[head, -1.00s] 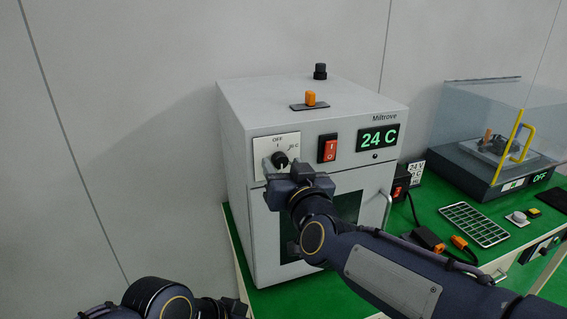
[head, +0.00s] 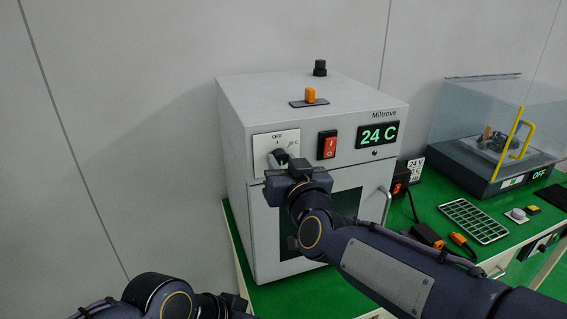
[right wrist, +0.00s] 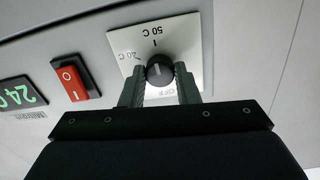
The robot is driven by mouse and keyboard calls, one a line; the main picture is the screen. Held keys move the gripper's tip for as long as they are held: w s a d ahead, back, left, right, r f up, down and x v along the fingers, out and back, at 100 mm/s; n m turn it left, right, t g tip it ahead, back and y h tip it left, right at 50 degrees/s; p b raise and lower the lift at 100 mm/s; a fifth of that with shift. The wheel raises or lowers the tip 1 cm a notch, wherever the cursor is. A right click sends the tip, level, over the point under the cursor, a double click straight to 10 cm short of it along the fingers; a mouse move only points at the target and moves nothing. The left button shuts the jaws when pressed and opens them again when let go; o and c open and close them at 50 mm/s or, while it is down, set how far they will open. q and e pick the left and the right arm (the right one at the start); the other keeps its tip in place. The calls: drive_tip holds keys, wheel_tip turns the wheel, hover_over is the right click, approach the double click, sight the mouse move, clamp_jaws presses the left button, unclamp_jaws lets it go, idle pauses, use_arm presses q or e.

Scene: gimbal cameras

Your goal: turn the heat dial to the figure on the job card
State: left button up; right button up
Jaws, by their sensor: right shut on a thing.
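The heat dial (right wrist: 159,67) is a round black knob on a white plate (right wrist: 117,44) marked OFF, 20 C and 50 C. In the wrist view the plate appears upside down. My right gripper (right wrist: 160,80) has a finger on each side of the knob and is shut on it. In the head view the right gripper (head: 281,167) reaches the oven front from below and partly covers the dial (head: 280,155). I cannot make out exactly where its pointer stands. The green display (head: 378,136) reads 24 C. I cannot identify the job card.
A red rocker switch (head: 327,146) sits right of the dial on the grey oven (head: 236,200). The door handle (head: 384,207) stands out below. A green bench (head: 440,222) to the right holds a wire rack (head: 474,221), orange connectors and a clear-covered box (head: 500,120).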

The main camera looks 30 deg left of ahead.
drive_tip(key=n, duration=0.2)
drive_tip(key=shift+n, duration=0.3)
drive_tip(key=n, duration=0.2)
drive_tip(key=shift+f+n, duration=0.1)
drive_tip(key=shift+n, duration=0.3)
drive_tip(key=n, duration=0.2)
drive_tip(key=shift+n, duration=0.3)
drive_tip(key=shift+n+b, duration=0.65)
drive_tip(key=shift+n, duration=1.15)
drive_tip(key=o, duration=1)
drive_tip(key=shift+c, duration=0.2)
drive_tip(key=shift+d, duration=0.1)
